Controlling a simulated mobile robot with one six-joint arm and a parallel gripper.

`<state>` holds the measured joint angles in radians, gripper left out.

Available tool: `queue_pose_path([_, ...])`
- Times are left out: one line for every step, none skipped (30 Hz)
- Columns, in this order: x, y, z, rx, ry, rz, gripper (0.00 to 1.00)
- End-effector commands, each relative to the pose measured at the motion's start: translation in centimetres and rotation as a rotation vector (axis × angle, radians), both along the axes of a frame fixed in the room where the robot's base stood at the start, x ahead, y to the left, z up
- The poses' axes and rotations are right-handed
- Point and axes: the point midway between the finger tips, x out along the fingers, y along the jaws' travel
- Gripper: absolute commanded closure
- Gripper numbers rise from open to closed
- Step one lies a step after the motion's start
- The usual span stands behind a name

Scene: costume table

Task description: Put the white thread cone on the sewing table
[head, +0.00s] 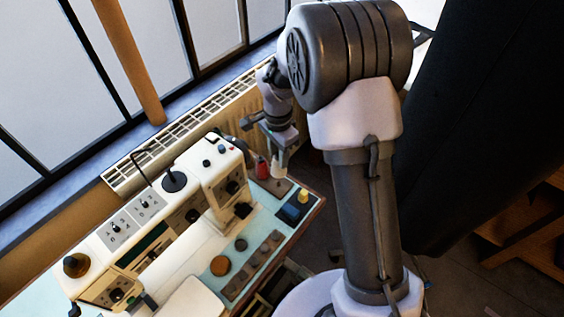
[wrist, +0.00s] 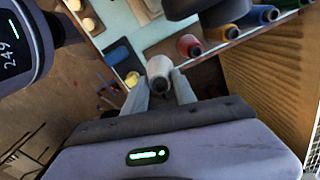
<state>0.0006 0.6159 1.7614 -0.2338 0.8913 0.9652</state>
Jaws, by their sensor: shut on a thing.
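The white thread cone (wrist: 159,68) is between my gripper's fingertips (wrist: 161,84) in the wrist view, its end with the dark hole facing the camera. My gripper (head: 277,150) is shut on it. In the head view the white cone (head: 279,167) shows pale below the gripper, at the back right corner of the sewing table (head: 262,212). I cannot tell whether its base touches the tabletop. The sewing table has a pale teal top with a brown edge.
A red thread cone (head: 262,168) stands close left of the white one. An orange cone (wrist: 222,34) and a blue cone (wrist: 258,16) stand farther along in the wrist view. The cream sewing machine (head: 224,168) is left of the gripper. A blue block (head: 292,211) lies near the right edge.

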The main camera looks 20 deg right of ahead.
Motion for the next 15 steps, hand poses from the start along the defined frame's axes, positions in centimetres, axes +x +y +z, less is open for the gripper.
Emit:
queue_pose_path([0.3, 0.0, -0.1, 0.0, 0.0, -0.04, 1.0])
queue_pose_path([0.4, 0.0, -0.2, 0.0, 0.001, -0.063, 1.0])
queue_pose_path([0.5, 0.0, -0.3, 0.0, 0.0, -0.083, 1.0])
queue_pose_path([0.6, 0.0, -0.3, 0.0, 0.0, -0.091, 1.0])
queue_pose_path([0.6, 0.0, -0.4, 0.0, 0.0, -0.094, 1.0])
queue_pose_path([0.6, 0.0, -0.5, 0.0, 0.0, -0.095, 1.0])
queue_pose_path([0.6, 0.0, -0.7, 0.0, 0.0, -0.094, 1.0])
queue_pose_path([0.6, 0.0, -0.9, 0.0, 0.0, -0.094, 1.0])
queue_pose_path([0.6, 0.0, -1.2, 0.0, 0.0, -0.094, 1.0])
queue_pose_path([0.5, 0.0, -1.4, 0.0, 0.0, -0.093, 1.0])
queue_pose_path([0.5, 0.0, -1.7, 0.0, 0.001, -0.093, 1.0])
queue_pose_path([0.5, 0.0, -2.1, 0.0, 0.001, -0.093, 1.0])
queue_pose_path([0.5, 0.0, -2.4, 0.0, 0.001, -0.093, 1.0])
queue_pose_path([0.5, 0.0, -2.8, 0.0, 0.0, -0.092, 1.0])
queue_pose_path([0.5, 0.0, -3.2, 0.0, 0.0, -0.092, 1.0])
